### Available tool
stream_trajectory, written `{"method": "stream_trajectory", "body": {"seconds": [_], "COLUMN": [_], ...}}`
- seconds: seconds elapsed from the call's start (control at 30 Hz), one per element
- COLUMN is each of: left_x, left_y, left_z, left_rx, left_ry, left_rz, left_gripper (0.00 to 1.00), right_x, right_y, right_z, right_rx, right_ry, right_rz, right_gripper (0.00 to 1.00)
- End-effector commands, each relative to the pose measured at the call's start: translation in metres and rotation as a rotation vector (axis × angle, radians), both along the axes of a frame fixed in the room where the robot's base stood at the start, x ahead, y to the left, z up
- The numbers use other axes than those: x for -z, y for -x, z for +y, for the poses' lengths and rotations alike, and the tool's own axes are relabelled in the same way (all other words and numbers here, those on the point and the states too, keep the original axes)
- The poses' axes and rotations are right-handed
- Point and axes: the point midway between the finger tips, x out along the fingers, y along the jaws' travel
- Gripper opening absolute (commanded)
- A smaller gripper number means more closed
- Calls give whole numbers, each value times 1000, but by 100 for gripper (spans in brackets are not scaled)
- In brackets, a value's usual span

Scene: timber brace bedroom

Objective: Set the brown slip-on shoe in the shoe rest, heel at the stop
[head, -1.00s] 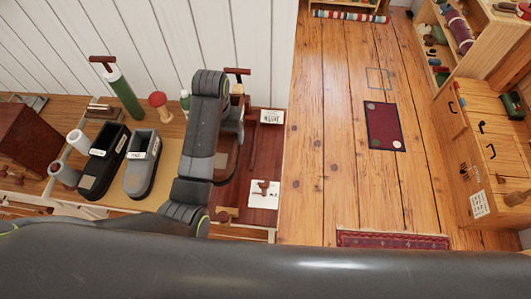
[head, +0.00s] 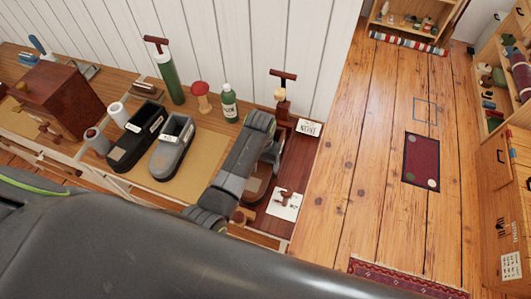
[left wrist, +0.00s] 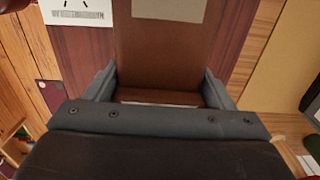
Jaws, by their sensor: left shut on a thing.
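The brown slip-on shoe (head: 256,188) is at the right end of the bench, largely hidden by my left arm in the head view. In the left wrist view the brown shoe (left wrist: 165,55) lies between both fingers of my left gripper (left wrist: 160,88), which is shut on it. A pale label shows on it at the top. In the head view my left gripper (head: 268,160) is mostly behind its own wrist. The shoe is over a dark red wooden surface (head: 273,217). I cannot make out the shoe rest or its stop clearly, nor whether the shoe touches them. My right gripper is not in view.
A green bottle (head: 229,103), a red-topped knob (head: 201,92) and a green pump (head: 168,80) stand behind. White cards (head: 308,128) lie around the red surface.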

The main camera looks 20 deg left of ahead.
Motion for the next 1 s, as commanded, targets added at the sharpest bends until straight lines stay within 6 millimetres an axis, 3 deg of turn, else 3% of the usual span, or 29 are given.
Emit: {"method": "stream_trajectory", "body": {"seconds": [0.17,0.47,0.63,1.0], "left_x": [2,1,13,17], "left_y": [-6,-42,-40,-40], "left_z": [0,-1,-1,-1], "left_rx": [1,1,0,0], "left_ry": [0,-2,0,0], "left_rz": [-3,-2,0,-2], "left_gripper": [35,35,35,35], "right_x": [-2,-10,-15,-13], "right_y": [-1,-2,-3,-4], "right_z": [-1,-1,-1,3], "right_rx": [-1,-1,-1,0], "right_ry": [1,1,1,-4], "right_rz": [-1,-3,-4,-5], "right_gripper": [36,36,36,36]}}
